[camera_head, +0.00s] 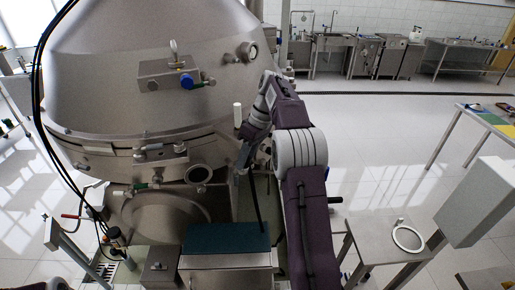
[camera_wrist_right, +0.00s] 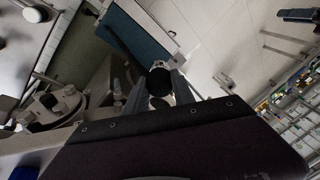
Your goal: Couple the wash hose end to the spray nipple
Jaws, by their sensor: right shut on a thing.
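My right gripper (camera_head: 243,160) is beside the right flank of the large steel separator (camera_head: 150,45), pointing down. In the right wrist view, the dark round hose end (camera_wrist_right: 159,80) sits between the two fingers (camera_wrist_right: 160,92). A white upright cylinder (camera_head: 238,114) stands just above the gripper, apart from the hose. I cannot tell which fitting is the spray nipple. My left gripper is not in view.
A teal-topped steel box (camera_head: 226,240) stands in front of the separator, below my right gripper. A blue-knobbed valve block (camera_head: 168,80) and a round port (camera_head: 198,174) jut from the separator. A small steel table (camera_head: 378,238) stands at right.

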